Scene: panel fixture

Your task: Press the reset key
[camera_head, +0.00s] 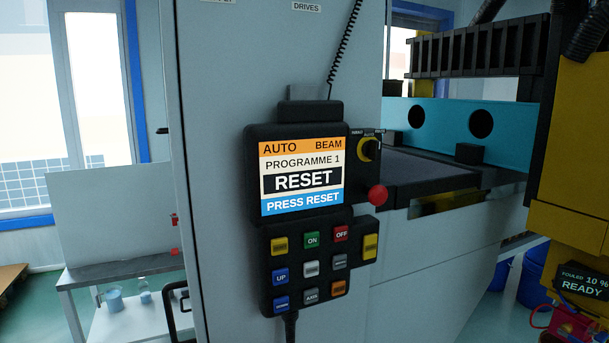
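A black control pendant (296,210) hangs on the pale cabinet front. Its lit screen (302,178) reads AUTO, BEAM, PROGRAMME 1, RESET and PRESS RESET. Below it is a keypad of coloured keys. I can read a green ON key (311,240), a red OFF key (341,233) and a blue UP key (280,276). The white key (311,268), orange key (338,288), left yellow key (279,245) and right yellow key (370,246) have lettering too small to read. I cannot tell which key is reset. Neither of my grippers is in view.
A red mushroom button (377,195) and a yellow rotary switch (367,150) sit right of the screen. A coiled cable (344,45) hangs above. A yellow machine body (577,150) fills the right side. A low table (110,272) stands at left. Nothing covers the keypad.

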